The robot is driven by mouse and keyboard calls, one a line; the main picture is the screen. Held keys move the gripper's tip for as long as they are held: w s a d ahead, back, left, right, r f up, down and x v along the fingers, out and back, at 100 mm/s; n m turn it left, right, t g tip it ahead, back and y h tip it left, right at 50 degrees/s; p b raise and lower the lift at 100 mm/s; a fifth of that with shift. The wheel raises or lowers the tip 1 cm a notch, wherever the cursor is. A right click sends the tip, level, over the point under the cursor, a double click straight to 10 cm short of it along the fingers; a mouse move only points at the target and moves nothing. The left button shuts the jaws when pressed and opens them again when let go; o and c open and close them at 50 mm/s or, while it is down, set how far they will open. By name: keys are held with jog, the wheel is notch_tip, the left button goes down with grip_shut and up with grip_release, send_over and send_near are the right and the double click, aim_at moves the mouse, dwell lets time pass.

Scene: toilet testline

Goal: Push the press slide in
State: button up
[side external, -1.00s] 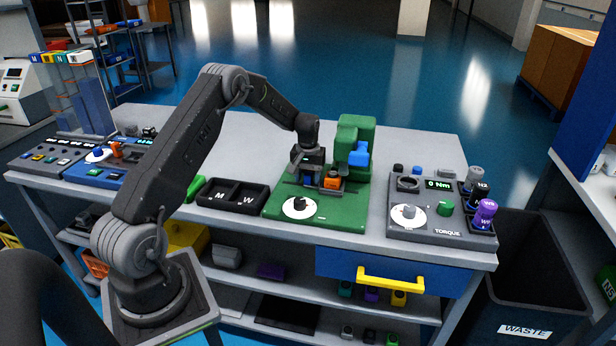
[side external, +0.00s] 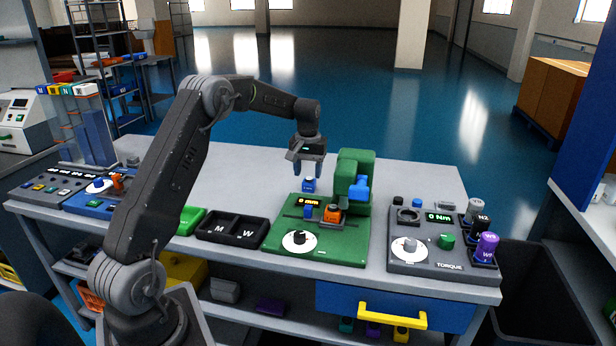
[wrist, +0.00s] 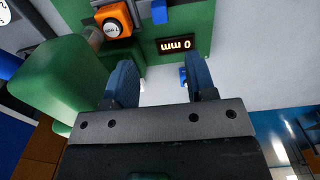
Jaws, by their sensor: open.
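The green press (side external: 357,165) stands on a green base (side external: 345,252), with a blue block on its head (side external: 359,188). An orange labelled part (side external: 332,214) sits on the grey slide below the head; the orange part also shows in the wrist view (wrist: 113,22). How far the slide is in, I cannot tell. A display (side external: 308,201) reads 0 mm; it also shows in the wrist view (wrist: 174,44). My gripper (side external: 308,172) is raised left of the press head, apart from the slide. Its blue fingers (wrist: 155,85) are open.
A white dial (side external: 299,242) with a black knob is on the front of the base. A black tray (side external: 232,229) marked M and W lies left. The torque station (side external: 440,250) stands right. The tabletop behind is clear.

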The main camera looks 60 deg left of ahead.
aim_at(308, 207)
jog(key=shift+o, duration=0.2)
jog(key=s+a+f+m+t+h, duration=0.1)
jog(key=s+a+m+t+h, duration=0.25)
jog(key=m, duration=1.45)
jog(key=x, duration=1.3)
jog(key=shift+s+a+f, duration=0.15)
jog(key=shift+f, duration=0.15)
jog(key=shift+c, duration=0.3)
grip_shut()
